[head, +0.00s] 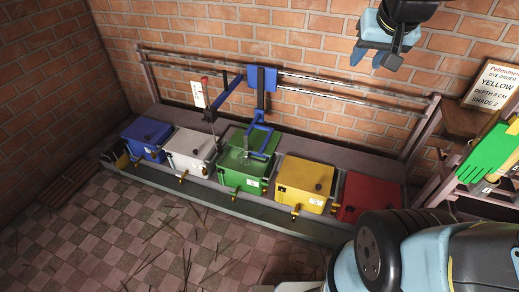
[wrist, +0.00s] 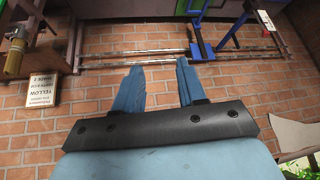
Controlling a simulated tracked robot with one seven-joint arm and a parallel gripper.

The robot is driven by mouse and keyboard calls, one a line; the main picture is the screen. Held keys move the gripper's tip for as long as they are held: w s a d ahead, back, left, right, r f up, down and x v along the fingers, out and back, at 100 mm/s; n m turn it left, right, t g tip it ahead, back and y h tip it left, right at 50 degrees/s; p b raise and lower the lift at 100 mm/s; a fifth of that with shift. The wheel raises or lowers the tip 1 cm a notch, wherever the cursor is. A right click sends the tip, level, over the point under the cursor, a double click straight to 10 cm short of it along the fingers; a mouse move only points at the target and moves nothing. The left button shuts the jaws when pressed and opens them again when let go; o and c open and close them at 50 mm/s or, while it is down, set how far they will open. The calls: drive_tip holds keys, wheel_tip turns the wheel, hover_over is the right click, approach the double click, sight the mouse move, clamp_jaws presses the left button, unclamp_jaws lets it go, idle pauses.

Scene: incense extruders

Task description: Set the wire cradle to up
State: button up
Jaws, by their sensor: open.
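A blue carriage (head: 264,80) sits on the wall rails with a dark upright post below it. A blue frame (head: 262,140) hangs from the post at the green vat (head: 237,172). Thin wire parts, which look like the wire cradle (head: 247,155), show low at the vat's open top. Their exact depth is hard to tell. My gripper (head: 377,58) is open and empty, high at the upper right, well apart from the carriage. In the wrist view its two blue fingers (wrist: 157,68) are spread, with brick wall beyond. The blue carriage parts (wrist: 199,42) also show there, near the top.
Blue (head: 147,137), white (head: 190,150), yellow (head: 304,186) and red (head: 370,198) vats flank the green one. A red-knobbed lever (head: 205,82) stands beside a white card. A dye-order sign (head: 492,84) reads yellow, shade 2. The tiled floor is open in front.

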drive_tip(key=w+a+f+m+t, duration=0.15)
drive_tip(key=w+f, duration=0.25)
drive_tip(key=w, duration=0.7)
drive_tip(key=w+a+f+m+t, duration=0.15)
drive_tip(key=w+f, duration=0.25)
drive_tip(key=w, duration=0.7)
drive_tip(key=w+a+f+m+t+y, duration=0.1)
drive_tip(key=w+a+f+y, duration=0.15)
drive_tip(key=w+f, duration=0.6)
drive_tip(key=w+a+f+m+y, duration=0.1)
drive_tip(key=w+a+f, duration=0.4)
drive_tip(key=f, duration=0.7)
drive_tip(key=m+t+y, duration=0.3)
drive_tip(key=m, duration=0.2)
approach(257, 160)
drive_tip(key=w+d+r, duration=0.3)
drive_tip(key=w+r, duration=0.2)
drive_tip(key=r, duration=0.4)
drive_tip(key=s+a+f+m+t, duration=0.1)
drive_tip(key=s+f+m, duration=0.2)
drive_tip(key=s+f, duration=0.6)
drive_tip(key=shift+y, duration=0.45)
drive_tip(key=x, duration=0.5)
drive_tip(key=f+x, duration=0.1)
drive_tip(key=x, duration=0.8)
drive_tip(key=shift+w+f, duration=0.2)
drive_tip(key=shift+w, duration=0.05)
